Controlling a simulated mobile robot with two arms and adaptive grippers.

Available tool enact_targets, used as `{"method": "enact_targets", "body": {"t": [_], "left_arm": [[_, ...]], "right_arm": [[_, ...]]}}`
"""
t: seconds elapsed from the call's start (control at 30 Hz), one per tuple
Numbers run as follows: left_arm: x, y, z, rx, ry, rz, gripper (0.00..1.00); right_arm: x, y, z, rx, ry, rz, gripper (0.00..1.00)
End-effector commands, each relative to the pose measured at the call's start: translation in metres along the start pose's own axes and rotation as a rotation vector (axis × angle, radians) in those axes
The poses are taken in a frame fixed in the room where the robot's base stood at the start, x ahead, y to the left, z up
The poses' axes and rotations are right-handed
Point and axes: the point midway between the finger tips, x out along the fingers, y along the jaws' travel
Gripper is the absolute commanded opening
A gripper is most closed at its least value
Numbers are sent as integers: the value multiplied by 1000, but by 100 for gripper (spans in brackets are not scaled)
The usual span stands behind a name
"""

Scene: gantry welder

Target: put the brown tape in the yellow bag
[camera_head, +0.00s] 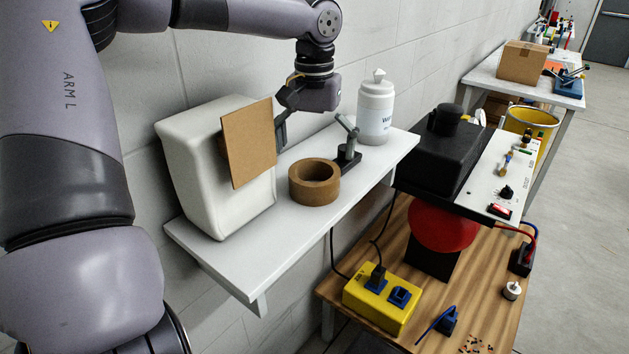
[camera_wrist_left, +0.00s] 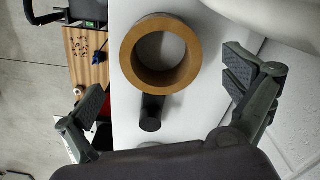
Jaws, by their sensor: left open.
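The brown tape (camera_head: 314,191) lies flat on a white wall shelf (camera_head: 262,262), with its hole facing up. My left gripper (camera_head: 315,140) is open and empty, above the shelf and just behind the tape. In the left wrist view the tape (camera_wrist_left: 159,84) is ahead of the open fingers (camera_wrist_left: 167,103), roughly between them and apart from both. A yellow open-topped container (camera_head: 528,122), possibly the yellow bag, stands far right beside the back table; it is partly hidden. My right gripper is not in view.
A white bin (camera_head: 203,190) with a brown board (camera_head: 249,145) stands left of the tape. A white bottle (camera_head: 375,112) stands at the shelf's far end. A black item (camera_wrist_left: 152,112) lies close to the tape. A wooden table (camera_head: 455,275) with a yellow box (camera_head: 380,303) is lower right.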

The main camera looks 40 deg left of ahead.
Motion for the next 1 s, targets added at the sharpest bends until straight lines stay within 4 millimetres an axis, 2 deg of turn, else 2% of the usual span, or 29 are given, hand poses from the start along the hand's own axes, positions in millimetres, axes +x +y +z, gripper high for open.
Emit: {"method": "enact_targets", "body": {"t": [0.27, 0.5, 0.6, 0.87, 1.0], "left_arm": [[21, 0, 0, 0, -1, -2, 100], [56, -1, -3, 1, -2, -2, 100], [65, -1, -3, 1, 0, -1, 100], [67, -1, -3, 1, 0, 0, 99], [67, -1, -3, 1, 1, 0, 90]], "right_arm": [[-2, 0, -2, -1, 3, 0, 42], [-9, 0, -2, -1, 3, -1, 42], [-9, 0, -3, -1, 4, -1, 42], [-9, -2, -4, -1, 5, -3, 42], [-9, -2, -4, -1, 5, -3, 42]]}}
